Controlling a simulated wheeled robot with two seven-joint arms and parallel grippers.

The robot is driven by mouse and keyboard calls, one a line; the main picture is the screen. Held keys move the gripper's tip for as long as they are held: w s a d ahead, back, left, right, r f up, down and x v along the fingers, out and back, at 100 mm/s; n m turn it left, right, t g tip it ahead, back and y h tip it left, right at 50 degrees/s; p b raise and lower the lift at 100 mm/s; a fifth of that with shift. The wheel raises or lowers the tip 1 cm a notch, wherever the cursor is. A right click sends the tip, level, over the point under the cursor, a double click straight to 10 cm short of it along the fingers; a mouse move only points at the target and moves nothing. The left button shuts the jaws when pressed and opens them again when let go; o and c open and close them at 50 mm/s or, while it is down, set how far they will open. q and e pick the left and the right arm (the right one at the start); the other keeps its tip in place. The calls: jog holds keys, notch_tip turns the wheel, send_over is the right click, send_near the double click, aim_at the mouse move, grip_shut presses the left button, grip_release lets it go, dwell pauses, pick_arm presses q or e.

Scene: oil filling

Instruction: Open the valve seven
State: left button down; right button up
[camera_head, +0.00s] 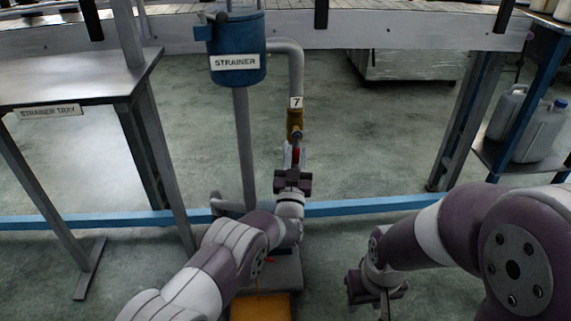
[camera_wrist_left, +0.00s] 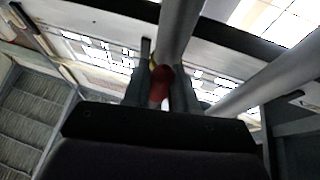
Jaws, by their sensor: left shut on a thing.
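The brass valve (camera_head: 295,120) sits on a grey pipe below a white tag marked "7" (camera_head: 296,102). Its red handle (camera_head: 296,154) points down from the valve. My left gripper (camera_head: 293,168) is at the handle and shut on it. In the left wrist view the red handle (camera_wrist_left: 161,85) shows between the two dark fingers (camera_wrist_left: 160,92). The gripper body partly hides the handle. My right gripper (camera_head: 380,298) hangs low at the right, apart from the valve, and its finger gap is not clear.
A blue strainer can (camera_head: 238,55) stands on a pipe left of the valve. A strainer tray table (camera_head: 75,85) is at left. A blue rail (camera_head: 375,203) crosses behind the arms. Jugs (camera_head: 530,125) sit on a shelf at right. An orange block (camera_head: 260,306) lies below.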

pick_arm(q)
jog(key=shift+d+n, duration=0.1)
jog(key=shift+n, duration=0.3)
pick_arm(e)
jog(key=shift+a+f, duration=0.4)
pick_arm(q)
jog(key=c, duration=1)
grip_release()
jog(key=shift+s, duration=0.1)
pick_arm(e)
jog(key=shift+r, duration=0.1)
pick_arm(q)
jog(key=p+v, duration=0.4)
jog(key=v, duration=0.8)
jog(key=shift+s+f, duration=0.2)
pick_arm(e)
notch_tip(320, 180, up, 4)
jog(key=shift+r, duration=0.25)
pick_arm(q)
jog(key=shift+d, duration=0.1)
